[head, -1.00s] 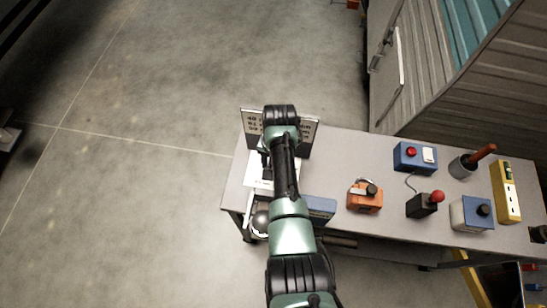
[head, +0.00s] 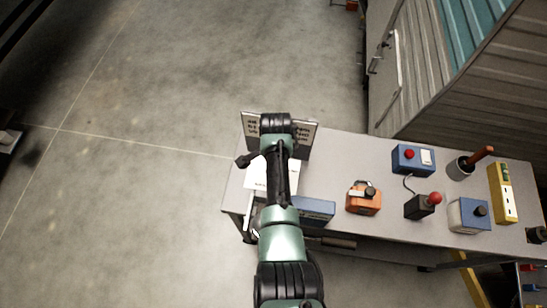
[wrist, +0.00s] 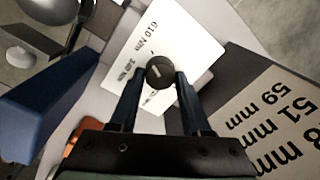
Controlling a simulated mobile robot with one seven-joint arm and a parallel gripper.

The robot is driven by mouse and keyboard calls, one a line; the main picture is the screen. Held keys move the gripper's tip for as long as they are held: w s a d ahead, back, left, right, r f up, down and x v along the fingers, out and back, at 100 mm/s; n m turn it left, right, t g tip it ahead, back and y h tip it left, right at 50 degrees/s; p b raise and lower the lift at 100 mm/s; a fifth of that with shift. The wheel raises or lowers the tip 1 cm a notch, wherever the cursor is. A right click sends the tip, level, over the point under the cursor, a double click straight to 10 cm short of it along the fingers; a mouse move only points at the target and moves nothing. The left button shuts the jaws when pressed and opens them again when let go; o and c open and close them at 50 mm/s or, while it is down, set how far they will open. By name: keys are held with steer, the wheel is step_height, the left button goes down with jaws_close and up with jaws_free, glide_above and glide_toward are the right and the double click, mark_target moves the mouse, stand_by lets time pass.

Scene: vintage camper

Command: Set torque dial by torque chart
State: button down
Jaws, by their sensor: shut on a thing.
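The torque dial's dark round knob (wrist: 160,72) stands on a white plate (wrist: 188,50) in the wrist view. The plate shows "610 Nm" and a second, hard-to-read Nm label. A small pale mark shows on the knob; its exact setting is unclear. My gripper (wrist: 160,84) has one finger on each side of the knob and is shut on it. The torque chart (wrist: 280,115) is at the right, with "59 mm" and "51 mm" readable and another line cut off. In the head view the chart board (head: 306,136) stands at the bench's far left end; my arm hides the knob.
On the bench (head: 335,170), a blue box (head: 312,209) lies close to my arm. To the right are an orange box (head: 362,199), a red-topped joystick (head: 420,206), a blue button box (head: 412,159) and a yellow strip (head: 503,194). Open floor lies left of the bench.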

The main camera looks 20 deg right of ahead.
steer(key=shift+w+r+m, duration=0.1)
steer(key=shift+m, duration=0.4)
steer(key=shift+c, duration=1.8)
jaws_free()
step_height(320, 180, up, 13)
steer(key=shift+s+b, duration=0.3)
steer(key=shift+s, duration=0.1)
